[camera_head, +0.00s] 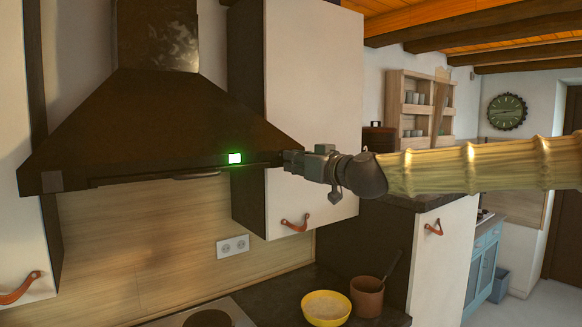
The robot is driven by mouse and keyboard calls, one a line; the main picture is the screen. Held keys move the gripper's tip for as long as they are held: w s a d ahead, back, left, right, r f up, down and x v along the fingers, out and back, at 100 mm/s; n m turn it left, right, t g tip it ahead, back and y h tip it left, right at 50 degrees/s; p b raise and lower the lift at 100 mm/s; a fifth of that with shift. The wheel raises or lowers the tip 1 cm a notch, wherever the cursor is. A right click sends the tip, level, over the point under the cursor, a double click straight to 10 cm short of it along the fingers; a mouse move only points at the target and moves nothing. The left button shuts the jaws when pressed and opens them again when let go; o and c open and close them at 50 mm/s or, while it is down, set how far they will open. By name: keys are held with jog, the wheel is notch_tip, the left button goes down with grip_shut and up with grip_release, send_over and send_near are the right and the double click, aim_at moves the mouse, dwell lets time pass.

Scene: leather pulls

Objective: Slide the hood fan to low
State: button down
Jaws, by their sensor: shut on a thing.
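The dark range hood (160,125) hangs on the wall at the left, with a lit green indicator (235,158) on its front edge. My gripper (285,160) reaches in from the right, roughly level, with its fingertips at the right end of the hood's front strip, just right of the green light. It is shut on the hood fan slider, which is small and mostly hidden by the fingers. I cannot make out the slider's setting marks.
A white wall cabinet (312,90) with a leather pull (295,222) stands right behind my gripper. Below are a yellow bowl (326,308), a brown pot (367,297) and a dark counter (278,295). A wall socket (233,246) is under the hood.

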jog(key=c, duration=1.5)
grip_release()
jog(key=shift+o, duration=0.2)
jog(key=shift+s+d, duration=0.1)
jog(key=v, duration=1.1)
jog(key=shift+s+d, duration=0.25)
jog(key=shift+s, duration=0.05)
